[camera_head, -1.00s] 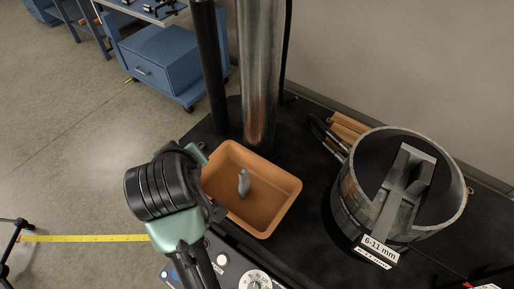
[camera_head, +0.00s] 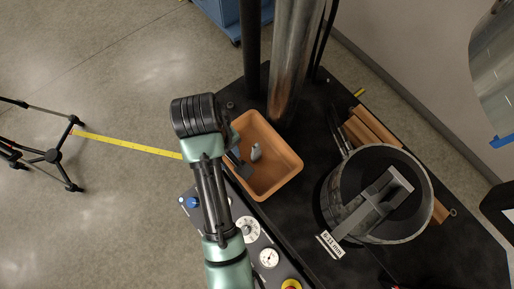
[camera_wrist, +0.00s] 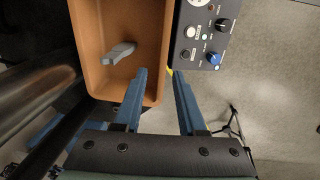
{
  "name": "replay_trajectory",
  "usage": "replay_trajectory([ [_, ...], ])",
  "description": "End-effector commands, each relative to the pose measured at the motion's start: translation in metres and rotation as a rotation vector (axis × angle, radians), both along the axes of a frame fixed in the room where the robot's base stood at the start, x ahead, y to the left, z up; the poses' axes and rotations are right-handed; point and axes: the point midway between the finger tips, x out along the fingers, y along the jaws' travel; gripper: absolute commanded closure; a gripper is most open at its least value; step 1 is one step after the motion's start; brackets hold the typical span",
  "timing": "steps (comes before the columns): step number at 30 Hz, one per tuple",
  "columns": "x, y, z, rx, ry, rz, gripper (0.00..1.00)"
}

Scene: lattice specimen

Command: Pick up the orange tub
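The orange tub (camera_head: 285,180) stands on the black bench top, upright and open, with a small grey object (camera_head: 256,151) inside. In the wrist view the tub (camera_wrist: 120,20) fills the upper left, with the grey object (camera_wrist: 118,53) on its floor. My gripper (camera_head: 241,167) is at the tub's left wall in the head view, partly hidden by my wrist. In the wrist view my gripper (camera_wrist: 160,72) is open, its two blue fingers apart. One tub wall shows between the fingers, the left finger overlapping the tub's inside. I cannot tell whether the fingers touch the wall.
A metal column (camera_head: 289,70) rises close behind the tub. A large steel cylinder (camera_head: 332,205) stands to its right. A control panel (camera_head: 225,208) with knobs lies in front. A tripod (camera_head: 55,155) stands on the floor at left, with open floor around it.

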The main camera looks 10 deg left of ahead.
Motion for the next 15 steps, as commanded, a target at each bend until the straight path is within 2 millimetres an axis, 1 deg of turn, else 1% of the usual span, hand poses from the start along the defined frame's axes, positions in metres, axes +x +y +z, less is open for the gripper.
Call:
replay_trajectory([
  [1,-0.002,-0.001,-0.009,-0.003,0.010,-0.001,0.60],
  [3,-0.001,-0.002,-0.022,-0.002,0.009,-0.001,0.60],
  [6,0.002,-0.003,-0.034,-0.001,0.006,-0.001,0.60],
  [13,0.003,-0.003,-0.048,0.000,0.004,-0.001,0.60],
  [15,0.002,-0.003,-0.055,-0.001,0.006,0.000,0.60],
])
